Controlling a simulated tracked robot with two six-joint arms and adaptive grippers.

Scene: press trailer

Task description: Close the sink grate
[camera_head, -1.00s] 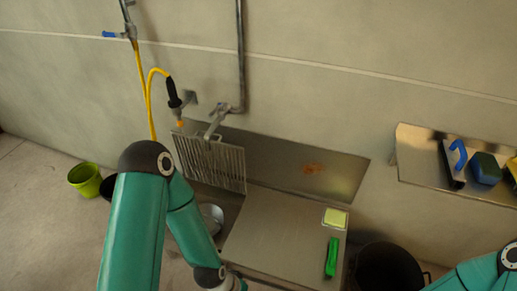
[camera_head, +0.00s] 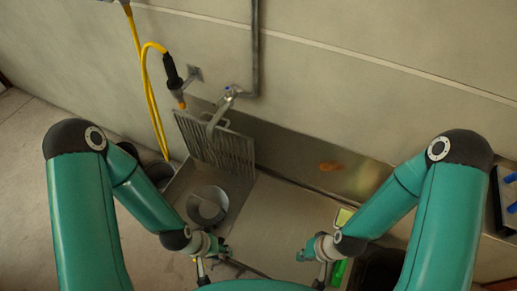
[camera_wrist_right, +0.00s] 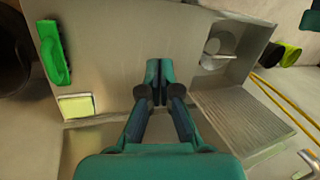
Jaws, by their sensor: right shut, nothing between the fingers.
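The slatted metal sink grate (camera_head: 228,152) stands raised, tilted up towards the wall behind the sink basin (camera_head: 180,190). It also shows at the right in the right wrist view (camera_wrist_right: 243,118). The basin is uncovered, with a round metal piece (camera_head: 207,205) in it. My left gripper (camera_head: 214,262) is low in the head view, in front of the basin and apart from the grate; its fingers are too small to read. My right gripper (camera_head: 312,258) is over the steel counter, right of the grate. In the right wrist view its fingers (camera_wrist_right: 158,75) are together and empty.
A green brush (camera_wrist_right: 54,52) and a yellow-green sponge (camera_wrist_right: 76,106) lie on the counter (camera_wrist_right: 115,60). A tap (camera_head: 222,108) and a hanging sprayer with yellow hose (camera_head: 173,75) are close to the grate. A shelf edge is at far right.

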